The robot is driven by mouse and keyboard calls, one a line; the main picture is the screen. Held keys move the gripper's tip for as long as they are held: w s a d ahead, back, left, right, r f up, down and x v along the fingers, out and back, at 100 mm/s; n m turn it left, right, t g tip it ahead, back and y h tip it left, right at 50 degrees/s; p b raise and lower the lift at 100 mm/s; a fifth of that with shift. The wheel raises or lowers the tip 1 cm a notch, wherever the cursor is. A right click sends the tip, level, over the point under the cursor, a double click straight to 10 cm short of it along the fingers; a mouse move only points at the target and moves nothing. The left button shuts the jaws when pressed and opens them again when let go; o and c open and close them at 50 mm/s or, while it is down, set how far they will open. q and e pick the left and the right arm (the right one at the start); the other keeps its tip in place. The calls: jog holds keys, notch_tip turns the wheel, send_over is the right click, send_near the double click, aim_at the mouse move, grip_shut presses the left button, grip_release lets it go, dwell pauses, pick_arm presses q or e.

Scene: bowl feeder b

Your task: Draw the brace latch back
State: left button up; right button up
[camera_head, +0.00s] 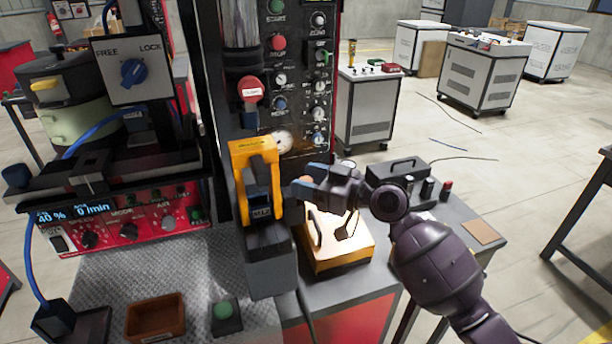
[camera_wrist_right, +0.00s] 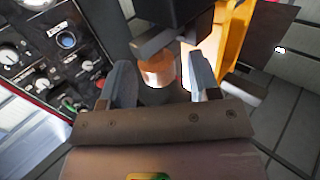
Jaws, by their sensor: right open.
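The brace is a yellow-orange frame (camera_head: 241,160) with a dark middle part, standing upright on a dark post beside the black control panel. It also shows in the right wrist view (camera_wrist_right: 236,32). A copper-coloured round knob (camera_wrist_right: 157,71), which looks like the latch's handle, sticks out from a dark block there. My right gripper (camera_head: 299,188) is just right of the brace. In the right wrist view its two fingers (camera_wrist_right: 161,80) are apart, one on each side of the knob, with gaps visible. In the head view the fingers largely hide the knob. My left gripper is not in view.
A lit yellow box (camera_head: 345,257) with a handle sits below my right gripper. The control panel (camera_head: 300,75) rises behind the brace. A brown tray (camera_head: 155,318) and a green button (camera_head: 223,310) lie front left.

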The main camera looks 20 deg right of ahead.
jog(key=shift+w+a, duration=0.2)
jog(key=shift+a, duration=0.05)
grip_shut()
jog(key=shift+d, duration=0.1)
jog(key=shift+d+f+b, duration=0.2)
jog(key=shift+d+b, duration=0.65)
jog(key=shift+b, duration=0.15)
jog(key=shift+w+d+r, duration=0.1)
jog(key=shift+d+r, duration=0.1)
jog(key=shift+d, duration=0.1)
